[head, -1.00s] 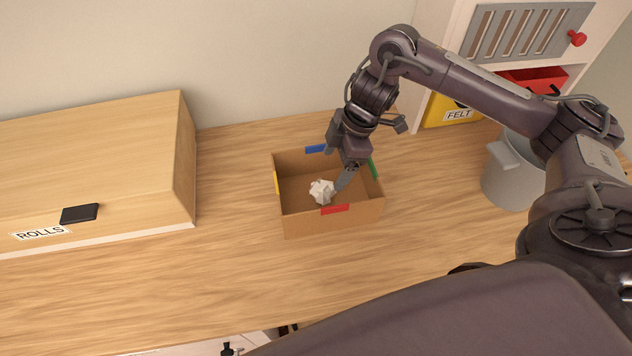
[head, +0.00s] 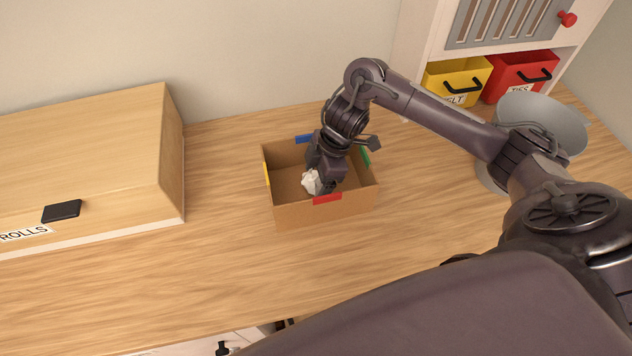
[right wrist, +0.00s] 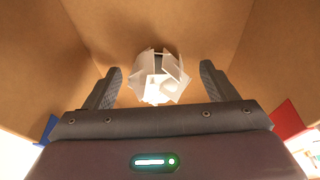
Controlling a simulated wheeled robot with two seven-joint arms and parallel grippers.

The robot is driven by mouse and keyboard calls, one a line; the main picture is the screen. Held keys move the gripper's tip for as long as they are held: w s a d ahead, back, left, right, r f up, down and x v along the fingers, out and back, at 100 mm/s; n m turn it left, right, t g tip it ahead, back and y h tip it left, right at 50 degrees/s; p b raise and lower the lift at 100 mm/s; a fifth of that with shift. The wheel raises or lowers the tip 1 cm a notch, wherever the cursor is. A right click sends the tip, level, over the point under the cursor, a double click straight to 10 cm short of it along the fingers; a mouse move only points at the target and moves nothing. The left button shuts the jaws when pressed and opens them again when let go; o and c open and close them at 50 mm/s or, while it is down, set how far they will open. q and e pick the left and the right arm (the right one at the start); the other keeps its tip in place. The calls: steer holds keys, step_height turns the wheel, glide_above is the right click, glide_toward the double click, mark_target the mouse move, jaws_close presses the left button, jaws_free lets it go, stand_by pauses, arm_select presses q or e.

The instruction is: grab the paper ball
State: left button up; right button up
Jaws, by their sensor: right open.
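The paper ball (head: 311,182) is white and crumpled and lies inside an open cardboard box (head: 300,213) on the wooden counter. My right gripper (head: 322,186) reaches down into the box and partly covers the ball in the head view. In the right wrist view the ball (right wrist: 160,78) sits ahead of and between the two spread fingers of the right gripper (right wrist: 160,88). A gap shows on each side, so the gripper is open and not holding it. My left gripper is in neither view.
The box has coloured tabs on its rim, including a red tab (head: 327,198) in front. A wooden ROLLS cabinet (head: 90,160) stands left. A grey bucket (head: 545,115), a yellow bin (head: 455,80) and a red bin (head: 520,75) are at right. The counter in front is clear.

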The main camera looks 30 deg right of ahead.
steer(key=shift+f, duration=0.1)
steer(key=shift+c, duration=0.3)
steer(key=c, duration=1)
